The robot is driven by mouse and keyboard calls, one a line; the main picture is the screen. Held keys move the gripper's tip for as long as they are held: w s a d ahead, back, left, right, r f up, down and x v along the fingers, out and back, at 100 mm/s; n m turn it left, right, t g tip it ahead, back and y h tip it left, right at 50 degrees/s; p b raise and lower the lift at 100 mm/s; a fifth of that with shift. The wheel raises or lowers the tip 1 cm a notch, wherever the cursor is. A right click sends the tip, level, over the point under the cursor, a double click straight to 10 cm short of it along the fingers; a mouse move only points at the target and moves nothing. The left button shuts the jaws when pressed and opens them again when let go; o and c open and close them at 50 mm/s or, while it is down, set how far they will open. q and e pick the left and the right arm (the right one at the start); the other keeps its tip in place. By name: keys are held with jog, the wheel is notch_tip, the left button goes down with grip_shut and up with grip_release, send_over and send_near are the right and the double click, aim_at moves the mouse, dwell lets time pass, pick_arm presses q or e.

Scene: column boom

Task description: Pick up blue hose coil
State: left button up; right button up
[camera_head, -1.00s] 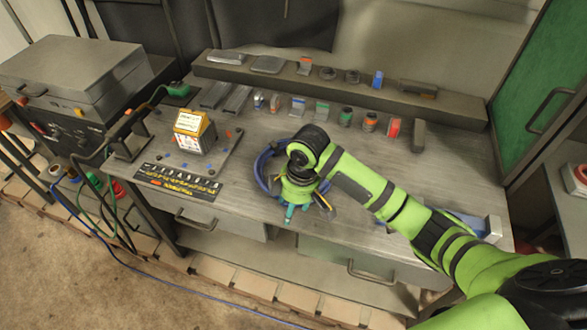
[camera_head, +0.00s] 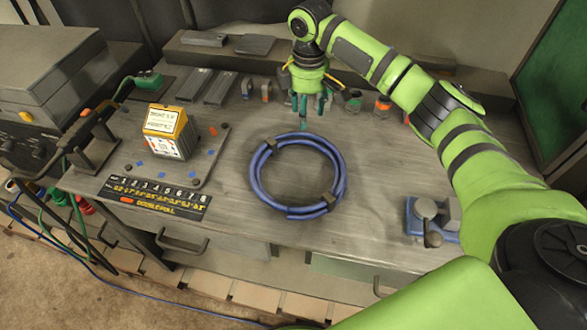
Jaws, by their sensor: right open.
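The blue hose coil (camera_head: 338,178) lies flat on the grey workbench as a ring, with dark bands around it in two places. All of the ring shows and nothing covers it. My right gripper (camera_head: 306,116) is open and empty. It points down over the bench just beyond the coil's far edge, and its fingertips show above that edge in the picture. I cannot tell how high it hangs. My left gripper is not in view.
A yellow and white box (camera_head: 168,130) stands on a plate left of the coil, behind a black label strip (camera_head: 155,198). A blue vise-like tool (camera_head: 432,220) is at the right. Small parts line the back of the bench. The bench top around the coil is clear.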

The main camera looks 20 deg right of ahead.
aim_at(307, 129)
notch_tip(307, 129, down, 3)
jog(key=shift+d+p, duration=0.1)
jog(key=shift+p, duration=0.6)
notch_tip(307, 129, down, 4)
jog(key=shift+s+d+r+p, duration=0.1)
jog(key=shift+p, duration=0.4)
jog(key=c, duration=0.9)
grip_shut()
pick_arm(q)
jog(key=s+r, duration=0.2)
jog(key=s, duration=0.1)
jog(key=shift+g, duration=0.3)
